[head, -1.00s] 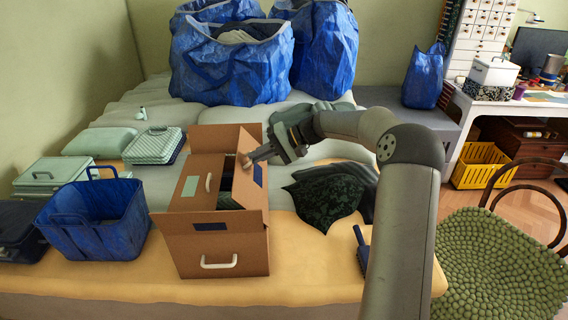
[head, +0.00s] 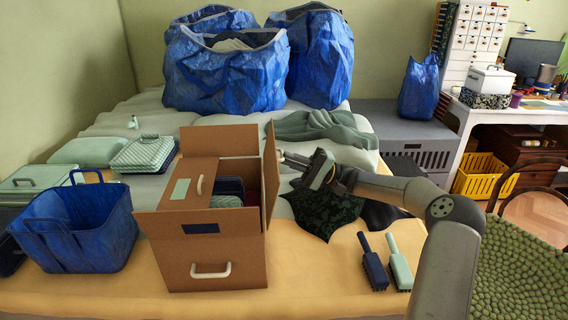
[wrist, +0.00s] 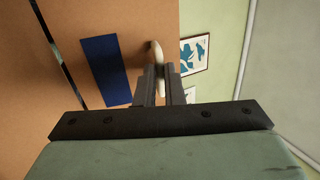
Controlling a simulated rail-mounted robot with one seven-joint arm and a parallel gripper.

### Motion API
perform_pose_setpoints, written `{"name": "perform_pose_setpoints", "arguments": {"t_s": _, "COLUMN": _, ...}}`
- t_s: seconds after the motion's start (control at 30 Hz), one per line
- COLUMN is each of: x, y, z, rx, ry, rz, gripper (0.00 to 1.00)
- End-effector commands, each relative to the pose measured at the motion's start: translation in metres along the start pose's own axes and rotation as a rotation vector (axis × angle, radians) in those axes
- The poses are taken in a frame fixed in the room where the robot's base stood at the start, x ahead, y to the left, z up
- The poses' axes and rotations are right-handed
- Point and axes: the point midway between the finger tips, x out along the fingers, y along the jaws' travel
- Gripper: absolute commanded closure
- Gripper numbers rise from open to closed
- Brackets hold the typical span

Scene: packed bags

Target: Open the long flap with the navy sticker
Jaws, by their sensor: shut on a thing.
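The cardboard box (head: 211,262) stands on the bed, its right long flap (head: 270,185) raised upright and seen nearly edge-on in the head view. In the wrist view this flap shows its navy sticker (wrist: 107,70) and a white handle (wrist: 157,58) beside it. My gripper (head: 281,156) is to the right of the flap near its far end. Its fingers (wrist: 160,84) are shut on the white handle. The left long flap (head: 190,188), with a mint sticker, lies across the opening. Dark folded items (head: 229,186) show inside.
A blue bag (head: 75,235) stands left of the box. Mint cases (head: 145,154) lie behind it. A navy brush (head: 373,265) and a mint brush (head: 399,265) lie to the right. A dark patterned cloth (head: 325,208) lies under my arm.

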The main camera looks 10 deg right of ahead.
Motion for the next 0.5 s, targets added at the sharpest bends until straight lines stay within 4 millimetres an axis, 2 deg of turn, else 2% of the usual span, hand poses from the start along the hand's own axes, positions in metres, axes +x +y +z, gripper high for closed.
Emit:
{"name": "perform_pose_setpoints", "arguments": {"t_s": 0.07, "x": -0.006, "y": 0.003, "z": 0.0, "rx": 0.0, "ry": 0.001, "rz": -0.05, "gripper": 1.0}}
{"name": "perform_pose_setpoints", "arguments": {"t_s": 0.23, "x": -0.014, "y": 0.005, "z": 0.0, "rx": -0.001, "ry": 0.001, "rz": -0.044, "gripper": 1.0}}
{"name": "perform_pose_setpoints", "arguments": {"t_s": 0.5, "x": -0.017, "y": 0.008, "z": 0.0, "rx": 0.002, "ry": 0.0, "rz": -0.04, "gripper": 1.0}}
